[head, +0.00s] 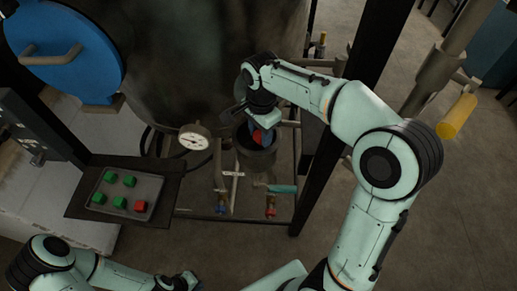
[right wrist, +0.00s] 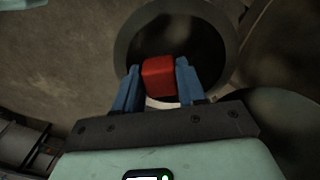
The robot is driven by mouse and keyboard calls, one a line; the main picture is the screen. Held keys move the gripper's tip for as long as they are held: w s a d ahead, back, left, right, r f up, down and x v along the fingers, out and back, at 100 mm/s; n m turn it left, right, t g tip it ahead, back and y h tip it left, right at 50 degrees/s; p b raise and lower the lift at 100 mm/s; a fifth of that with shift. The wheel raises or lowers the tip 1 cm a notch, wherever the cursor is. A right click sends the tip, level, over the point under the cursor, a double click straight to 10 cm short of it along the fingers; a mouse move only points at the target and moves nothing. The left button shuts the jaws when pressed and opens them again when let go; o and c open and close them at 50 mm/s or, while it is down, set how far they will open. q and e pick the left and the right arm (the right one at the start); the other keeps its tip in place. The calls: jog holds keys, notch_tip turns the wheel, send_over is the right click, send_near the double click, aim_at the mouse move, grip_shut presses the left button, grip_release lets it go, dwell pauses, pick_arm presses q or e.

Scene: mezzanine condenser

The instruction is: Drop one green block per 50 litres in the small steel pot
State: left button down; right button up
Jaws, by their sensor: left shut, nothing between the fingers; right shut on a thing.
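The small steel pot (head: 257,162) stands below the big tank, its dark round mouth also filling the upper middle of the right wrist view (right wrist: 126,38). My right gripper (head: 260,134) is shut on a red block (right wrist: 158,77), held in front of the pot's mouth. Whether the block is inside the rim is unclear. On a grey tray (head: 152,184) at the left lie several green blocks (head: 119,202) and one red block (head: 140,206). My left gripper (head: 187,282) is shut and empty at the bottom edge, apart from the tray. The pot's inside looks dark.
A round white dial gauge (head: 194,137) sits on the tank (head: 190,60) left of the pot; its reading is too small to tell. Pipes and valves with a teal handle (head: 282,189) lie below the pot. A dark post (head: 318,180) stands to the right.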

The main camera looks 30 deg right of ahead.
pick_arm(q)
jog(key=shift+w, duration=0.1)
pick_arm(e)
jog(key=o, duration=1.1)
pick_arm(q)
jog(key=shift+w+r+p, duration=0.45)
jog(key=shift+w+r, duration=0.2)
jog(key=shift+w, duration=0.05)
pick_arm(e)
jog(key=shift+o, duration=0.2)
notch_tip(320, 180, up, 13)
jog(key=shift+w+r, duration=0.15)
jog(key=shift+r, duration=0.05)
pick_arm(q)
jog(key=shift+s, duration=0.15)
